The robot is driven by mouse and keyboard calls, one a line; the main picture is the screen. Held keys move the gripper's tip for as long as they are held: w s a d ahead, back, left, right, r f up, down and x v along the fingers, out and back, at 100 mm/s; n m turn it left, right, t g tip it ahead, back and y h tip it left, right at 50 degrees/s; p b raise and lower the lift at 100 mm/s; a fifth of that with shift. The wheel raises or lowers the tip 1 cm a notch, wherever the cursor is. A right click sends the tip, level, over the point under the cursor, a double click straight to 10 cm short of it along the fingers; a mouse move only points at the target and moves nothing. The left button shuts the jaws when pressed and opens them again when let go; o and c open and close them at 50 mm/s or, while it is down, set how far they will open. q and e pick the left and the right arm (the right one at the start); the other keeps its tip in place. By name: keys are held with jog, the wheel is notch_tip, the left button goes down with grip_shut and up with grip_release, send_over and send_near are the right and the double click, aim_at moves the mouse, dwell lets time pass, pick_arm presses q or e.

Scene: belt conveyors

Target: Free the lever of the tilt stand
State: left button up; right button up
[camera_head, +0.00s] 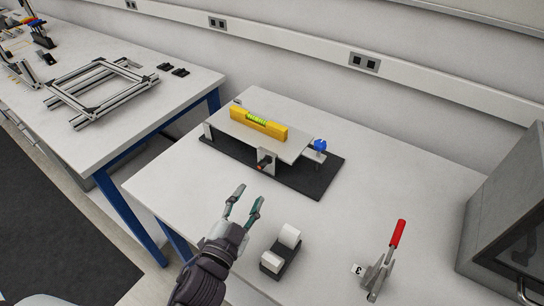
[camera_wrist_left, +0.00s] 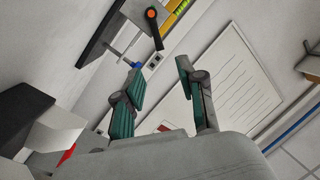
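The tilt stand has a black base (camera_head: 318,184) and a grey plate (camera_head: 222,117) carrying a yellow spirit level (camera_head: 262,126). A blue knob (camera_head: 320,145) is at its right end. The lever (camera_head: 264,162), dark with an orange end, is at the stand's front; it also shows in the left wrist view (camera_wrist_left: 153,28), beyond the fingertips. My left gripper (camera_head: 250,194) is open and empty, in front of the stand and apart from the lever; its spread fingers show in the left wrist view (camera_wrist_left: 160,68). My right gripper is not in view.
A black tape dispenser (camera_head: 281,262) stands close to the right of my left gripper. A red-handled toggle clamp (camera_head: 398,235) is farther right, near a grey cabinet (camera_head: 510,200). A second table (camera_head: 130,120) at left holds a metal frame (camera_head: 100,88). The table front-left of the stand is clear.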

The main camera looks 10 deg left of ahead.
aim_at(267, 163)
pick_arm(q)
jog(key=w, duration=0.3)
jog(key=w+d+p, duration=0.1)
jog(key=w, duration=0.3)
jog(key=w+d+p, duration=0.1)
jog(key=w, duration=0.3)
jog(key=shift+w+r, duration=0.1)
jog(key=shift+w, duration=0.05)
jog(key=shift+w+d+p, duration=0.15)
jog(key=shift+w+p, duration=0.15)
jog(key=shift+w, duration=0.35)
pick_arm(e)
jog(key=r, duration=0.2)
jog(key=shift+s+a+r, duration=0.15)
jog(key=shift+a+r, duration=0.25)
pick_arm(q)
jog(key=shift+c, duration=0.3)
grip_shut()
